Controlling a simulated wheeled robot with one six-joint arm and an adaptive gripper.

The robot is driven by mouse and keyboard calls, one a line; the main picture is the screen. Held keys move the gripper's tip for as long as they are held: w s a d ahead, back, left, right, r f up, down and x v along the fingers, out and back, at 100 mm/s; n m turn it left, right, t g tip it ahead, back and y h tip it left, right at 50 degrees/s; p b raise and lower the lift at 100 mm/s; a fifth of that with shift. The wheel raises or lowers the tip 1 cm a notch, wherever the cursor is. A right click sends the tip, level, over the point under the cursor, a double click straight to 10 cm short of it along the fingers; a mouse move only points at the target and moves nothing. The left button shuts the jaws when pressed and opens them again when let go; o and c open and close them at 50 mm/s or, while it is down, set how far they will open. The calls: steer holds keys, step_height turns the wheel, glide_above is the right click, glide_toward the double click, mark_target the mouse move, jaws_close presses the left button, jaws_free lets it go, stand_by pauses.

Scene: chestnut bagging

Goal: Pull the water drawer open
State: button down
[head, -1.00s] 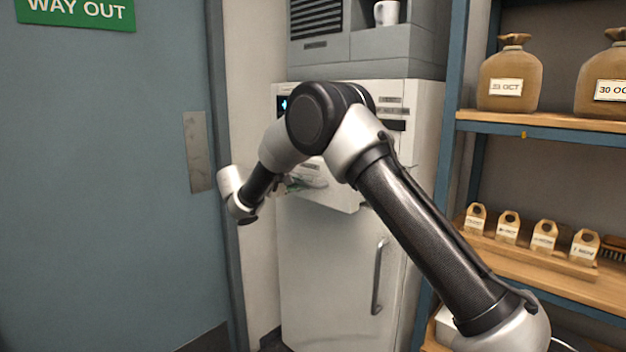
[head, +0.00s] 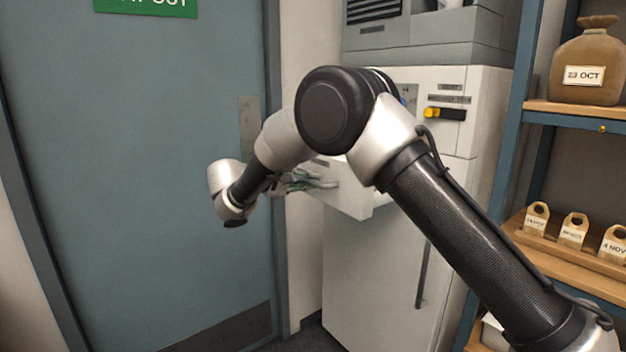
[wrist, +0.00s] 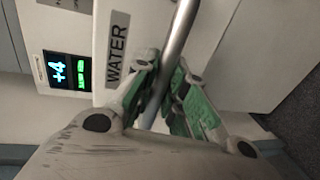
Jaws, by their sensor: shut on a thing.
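The water drawer (head: 347,190) is a white drawer in the front of a white cabinet, and it stands out from the cabinet front. In the wrist view its front (wrist: 135,22) carries a label reading WATER, beside a round metal bar handle (wrist: 180,35). My gripper (wrist: 160,92) has green-padded fingers on both sides of this bar and is shut on it. In the head view my gripper (head: 305,182) is at the drawer's front, partly hidden by my arm. My arm also hides part of the drawer's right side.
A lit display (wrist: 68,72) reads +4 next to the drawer. Below is a cabinet door with a vertical handle (head: 422,275). A blue-grey door (head: 140,170) stands close on the left. A shelf (head: 570,262) with paper bags is on the right.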

steer(key=c, duration=1.5)
jaws_free()
steer(key=shift+o, duration=0.2)
steer(key=v, duration=1.2)
